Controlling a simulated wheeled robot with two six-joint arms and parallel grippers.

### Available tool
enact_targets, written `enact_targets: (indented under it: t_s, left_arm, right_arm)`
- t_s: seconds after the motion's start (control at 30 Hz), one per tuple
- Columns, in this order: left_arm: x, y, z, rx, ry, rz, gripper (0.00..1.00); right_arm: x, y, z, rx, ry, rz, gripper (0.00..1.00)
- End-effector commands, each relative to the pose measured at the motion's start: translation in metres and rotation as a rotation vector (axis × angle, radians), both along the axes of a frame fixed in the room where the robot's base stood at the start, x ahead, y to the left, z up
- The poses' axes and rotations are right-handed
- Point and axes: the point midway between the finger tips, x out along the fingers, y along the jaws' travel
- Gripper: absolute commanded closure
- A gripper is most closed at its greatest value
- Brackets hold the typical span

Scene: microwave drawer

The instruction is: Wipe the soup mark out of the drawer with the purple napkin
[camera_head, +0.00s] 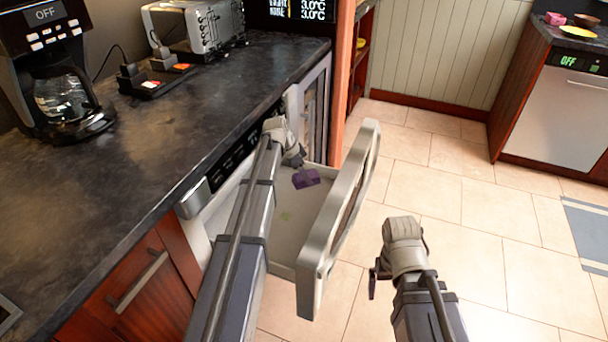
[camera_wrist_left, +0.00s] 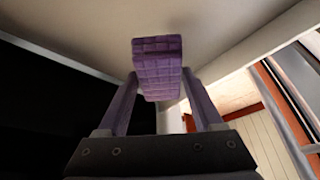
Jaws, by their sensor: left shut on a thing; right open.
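The microwave drawer (camera_head: 321,242) stands pulled out from under the counter. A faint pale green soup mark (camera_head: 286,216) shows on its floor, beside my left arm. The purple napkin (camera_head: 306,178) is a folded block inside the drawer, further back than the mark. My left gripper (camera_head: 299,167) reaches into the drawer and is shut on the napkin; in the left wrist view the napkin (camera_wrist_left: 157,68) sits between the two fingers, near the pale drawer surface. I cannot tell whether it touches the floor. My right gripper (camera_head: 380,275) is open and empty, outside the drawer to the right.
The drawer's thick front wall (camera_head: 340,210) stands between my two arms. The dark counter (camera_head: 130,180) runs along the left, with a coffee maker (camera_head: 62,90) and a toaster (camera_head: 195,27) on it.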

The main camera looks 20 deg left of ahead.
Motion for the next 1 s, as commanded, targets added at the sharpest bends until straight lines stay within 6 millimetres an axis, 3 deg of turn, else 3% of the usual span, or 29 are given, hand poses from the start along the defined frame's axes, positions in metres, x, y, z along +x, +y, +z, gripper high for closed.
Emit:
enact_targets:
  t_s: [0.47, 1.0]
  left_arm:
    - [0.000, 0.000, 0.031, 0.000, 0.000, 0.000, 0.95]
    - [0.000, 0.000, 0.030, 0.000, 0.000, 0.000, 0.95]
  right_arm:
    - [0.000, 0.000, 0.031, 0.000, 0.000, 0.000, 0.03]
    - [0.000, 0.000, 0.030, 0.000, 0.000, 0.000, 0.03]
